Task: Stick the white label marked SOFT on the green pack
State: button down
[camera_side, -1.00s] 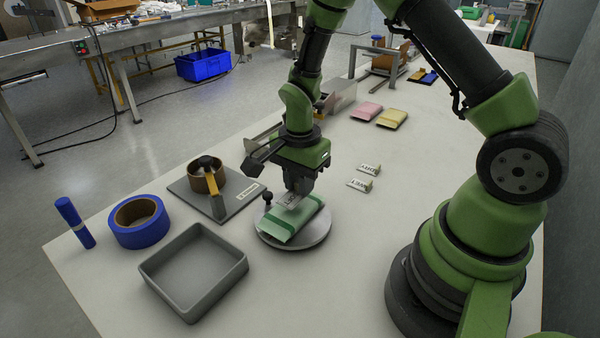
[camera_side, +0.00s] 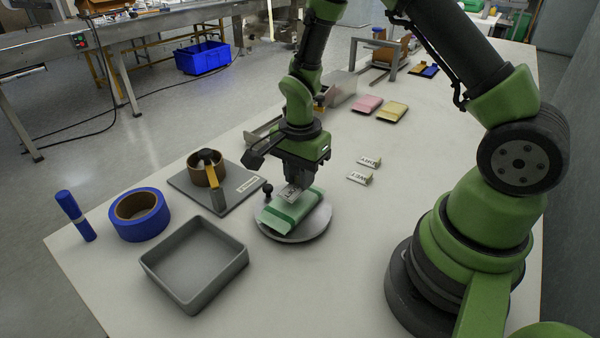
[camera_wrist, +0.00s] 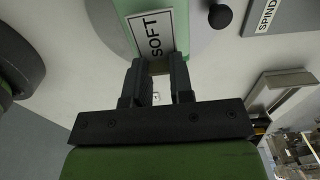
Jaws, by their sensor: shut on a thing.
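The white label marked SOFT (camera_wrist: 153,32) is held at one end between the fingers of my gripper (camera_wrist: 157,75). In the side view the label (camera_side: 290,194) is tilted, over the green pack (camera_side: 303,207); I cannot tell if it touches the pack. The green pack also shows behind the label in the wrist view (camera_wrist: 186,12). It lies on a round grey plate (camera_side: 318,229) with a black knob. My gripper (camera_side: 298,184) is above the pack in the side view, shut on the label.
Two other white labels (camera_side: 360,178) lie right of the plate. A grey tray (camera_side: 236,277), blue tape roll (camera_side: 139,216) and blue marker (camera_side: 74,214) are at front left. A grey board (camera_side: 240,178) carries a brown roll. Pink (camera_side: 367,104) and yellow packs (camera_side: 392,112) lie farther back.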

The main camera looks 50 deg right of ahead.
jog(key=shift+f, duration=0.2)
jog(key=shift+f, duration=0.5)
jog(key=shift+f, duration=0.35)
dwell(1.0)
jog(key=c, duration=1.4)
grip_release()
jog(key=o, duration=0.5)
